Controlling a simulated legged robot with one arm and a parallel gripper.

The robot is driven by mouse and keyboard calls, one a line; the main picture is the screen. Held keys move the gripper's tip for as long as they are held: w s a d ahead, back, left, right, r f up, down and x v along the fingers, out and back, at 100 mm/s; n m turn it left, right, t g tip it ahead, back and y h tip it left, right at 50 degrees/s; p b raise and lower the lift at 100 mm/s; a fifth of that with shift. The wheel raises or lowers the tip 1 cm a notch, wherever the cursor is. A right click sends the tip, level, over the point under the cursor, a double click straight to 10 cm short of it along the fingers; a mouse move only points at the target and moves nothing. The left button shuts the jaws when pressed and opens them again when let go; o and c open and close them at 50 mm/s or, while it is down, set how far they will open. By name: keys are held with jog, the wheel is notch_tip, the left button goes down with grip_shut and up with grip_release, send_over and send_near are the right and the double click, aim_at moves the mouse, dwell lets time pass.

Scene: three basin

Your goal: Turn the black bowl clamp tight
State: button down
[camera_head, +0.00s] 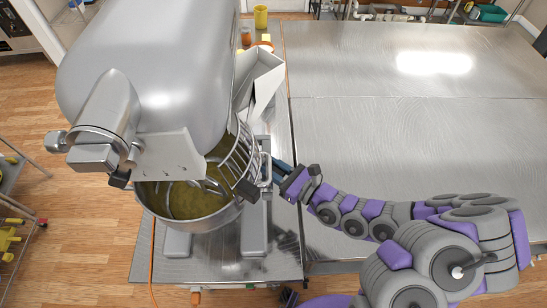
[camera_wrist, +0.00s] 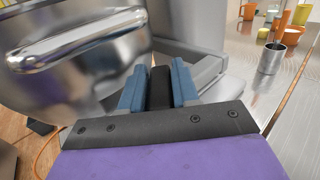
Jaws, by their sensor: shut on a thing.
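A large grey stand mixer (camera_head: 150,70) holds a shiny steel bowl (camera_head: 205,222) with yellow-green contents and a wire whisk. The bowl's outer wall (camera_wrist: 70,60) fills the left of the wrist view. The black bowl clamp (camera_wrist: 160,90) stands between the two blue fingers of my gripper (camera_wrist: 158,72), beside the bowl and against the mixer's grey body. My gripper (camera_head: 282,170) is shut on the clamp. In the head view it reaches in from the right of the bowl, and the clamp between the fingers cannot be made out.
The mixer stands on a steel table (camera_head: 215,270). A wide steel table (camera_head: 400,110) to the right is mostly clear. A steel cup (camera_wrist: 271,57) and several orange and yellow containers stand behind. An orange cable (camera_head: 152,262) hangs at the front.

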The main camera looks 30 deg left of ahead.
jog(key=shift+m+t+p, duration=0.5)
jog(key=shift+t+p, duration=0.4)
jog(key=shift+p, duration=0.7)
jog(key=c, duration=1)
grip_release()
jog(key=shift+o, duration=0.4)
jog(key=shift+a, duration=0.1)
jog(key=p+v, duration=0.3)
jog(key=v, duration=1.4)
jog(key=shift+d+r, duration=0.3)
jog(key=shift+w, duration=0.1)
